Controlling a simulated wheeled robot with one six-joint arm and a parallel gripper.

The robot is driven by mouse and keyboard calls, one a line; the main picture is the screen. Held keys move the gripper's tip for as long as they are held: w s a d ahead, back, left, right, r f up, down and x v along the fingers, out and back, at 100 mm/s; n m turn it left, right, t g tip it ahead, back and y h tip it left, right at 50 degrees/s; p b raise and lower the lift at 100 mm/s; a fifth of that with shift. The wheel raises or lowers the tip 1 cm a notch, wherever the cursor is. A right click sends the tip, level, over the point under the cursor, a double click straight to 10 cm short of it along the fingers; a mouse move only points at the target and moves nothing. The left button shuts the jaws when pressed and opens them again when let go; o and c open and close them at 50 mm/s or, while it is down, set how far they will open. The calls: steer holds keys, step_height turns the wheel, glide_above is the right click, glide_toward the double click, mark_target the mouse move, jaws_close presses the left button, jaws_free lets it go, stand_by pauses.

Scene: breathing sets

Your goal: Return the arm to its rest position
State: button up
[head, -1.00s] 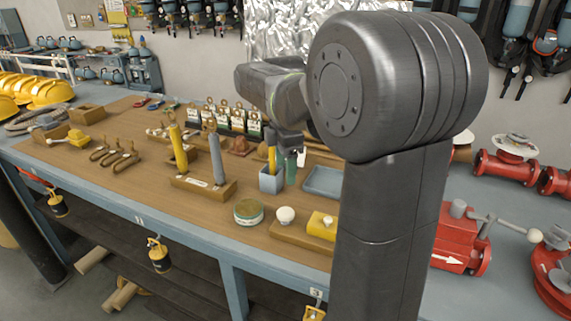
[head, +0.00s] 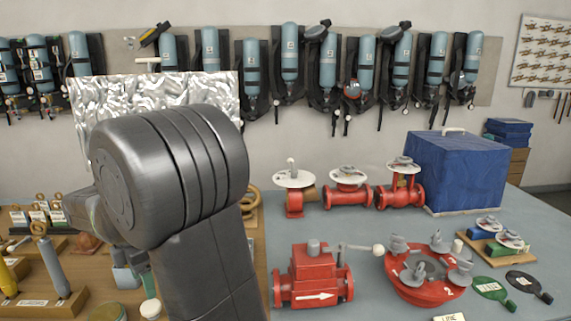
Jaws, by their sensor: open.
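My arm stands large in the left half of the head view, with its thick dark joint in front of the bench. The arm is bent, and its far part reaches left and away behind that joint. My gripper (head: 130,258) shows only in small part, low behind the joint, above the wooden board (head: 250,225). It is open, and I see nothing held in it. The fingertips are mostly hidden by the arm.
Red valves stand on the grey bench to the right, among them a valve with an arrow (head: 312,278) and a round red manifold (head: 425,280). A blue covered box (head: 455,170) stands behind. A crinkled silver sheet (head: 150,95) is behind the arm. Breathing sets (head: 290,65) hang on the wall.

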mark_target(150, 306)
step_height(150, 306, down, 7)
steer(key=shift+f, duration=0.2)
stand_by(0.4)
